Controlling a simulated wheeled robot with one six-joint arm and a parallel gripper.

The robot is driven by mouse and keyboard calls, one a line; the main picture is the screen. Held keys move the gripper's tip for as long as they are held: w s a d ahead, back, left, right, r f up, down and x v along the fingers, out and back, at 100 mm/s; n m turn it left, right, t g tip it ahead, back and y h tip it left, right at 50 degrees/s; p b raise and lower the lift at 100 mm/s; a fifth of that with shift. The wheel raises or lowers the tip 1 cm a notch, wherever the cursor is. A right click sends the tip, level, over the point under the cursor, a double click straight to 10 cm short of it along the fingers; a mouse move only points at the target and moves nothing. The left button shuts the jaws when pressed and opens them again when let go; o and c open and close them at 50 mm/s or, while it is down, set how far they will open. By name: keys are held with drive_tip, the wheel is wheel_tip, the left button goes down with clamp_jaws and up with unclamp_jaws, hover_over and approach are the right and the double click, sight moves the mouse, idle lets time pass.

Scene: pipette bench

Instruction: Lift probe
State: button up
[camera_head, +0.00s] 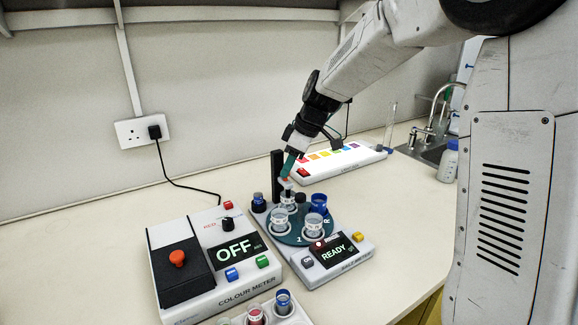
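The sampler with the READY display (336,251) stands in the middle of the bench. Its teal turntable (302,238) carries several small cups, one with a blue rim (319,203). A black post (277,167) rises at its back left. My gripper (294,150) points down over the back of the turntable, beside the post. The fingers are too small to make out. I cannot clearly tell which part is the probe.
The colour meter (218,262), its display reading OFF, stands left of the sampler. A rack with cups (255,316) is at the front edge. A panel with coloured squares (338,162) lies behind. A white bottle (448,162) and tap (432,128) are at right. The bench front right is clear.

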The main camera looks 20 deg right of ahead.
drive_tip(key=shift+a+f, duration=0.1)
drive_tip(key=shift+f, duration=0.2)
clamp_jaws()
drive_tip(key=shift+w+r, duration=0.1)
drive_tip(key=shift+r, duration=2.8)
unclamp_jaws()
